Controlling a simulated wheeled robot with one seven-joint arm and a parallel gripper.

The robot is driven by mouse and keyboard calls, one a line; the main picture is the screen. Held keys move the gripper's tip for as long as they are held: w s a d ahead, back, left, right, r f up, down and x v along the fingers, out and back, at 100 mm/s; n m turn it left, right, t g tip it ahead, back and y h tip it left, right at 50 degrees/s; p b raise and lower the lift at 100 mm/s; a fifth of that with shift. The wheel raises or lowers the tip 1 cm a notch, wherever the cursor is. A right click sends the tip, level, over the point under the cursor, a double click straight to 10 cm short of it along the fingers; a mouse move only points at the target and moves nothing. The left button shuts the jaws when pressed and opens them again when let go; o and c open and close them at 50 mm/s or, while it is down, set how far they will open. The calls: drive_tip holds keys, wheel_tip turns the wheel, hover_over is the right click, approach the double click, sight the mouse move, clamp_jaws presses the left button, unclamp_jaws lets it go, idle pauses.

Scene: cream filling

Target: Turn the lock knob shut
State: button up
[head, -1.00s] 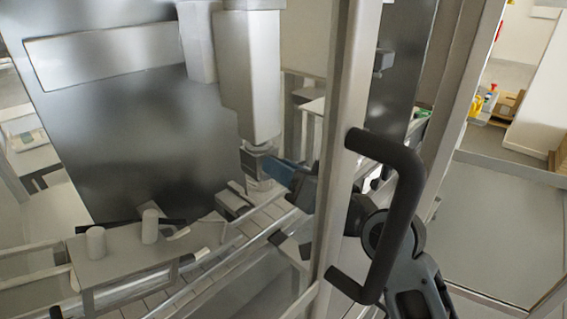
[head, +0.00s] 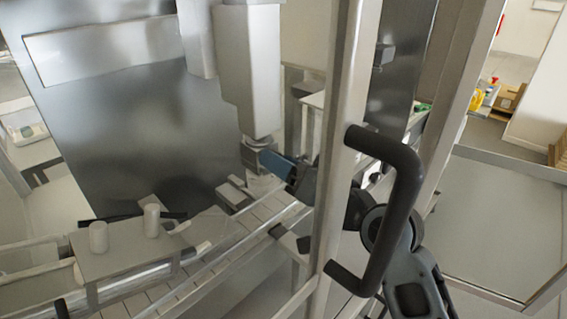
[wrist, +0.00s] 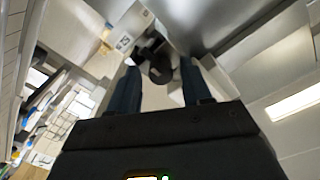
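A dark round knob-like part (wrist: 160,70) shows between my fingertips in the wrist view, under a pale machine body. I take it for the lock knob, but cannot make out its turn position. My gripper (wrist: 160,66) has its two dark blue fingers apart, one on each side of that part, with gaps showing. In the head view my gripper (head: 262,156) reaches in behind the door frame to the lower end of the white filling column (head: 248,80). One blue finger hides most of the knob area there.
A door frame post (head: 345,100) with a black handle (head: 405,195) stands in front of my arm. A conveyor (head: 215,250) runs below the column, and a carrier block with two white cylinders (head: 98,237) is at lower left.

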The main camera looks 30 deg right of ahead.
drive_tip(key=shift+o, duration=0.4)
drive_tip(key=b+v, duration=0.2)
drive_tip(key=v, duration=0.6)
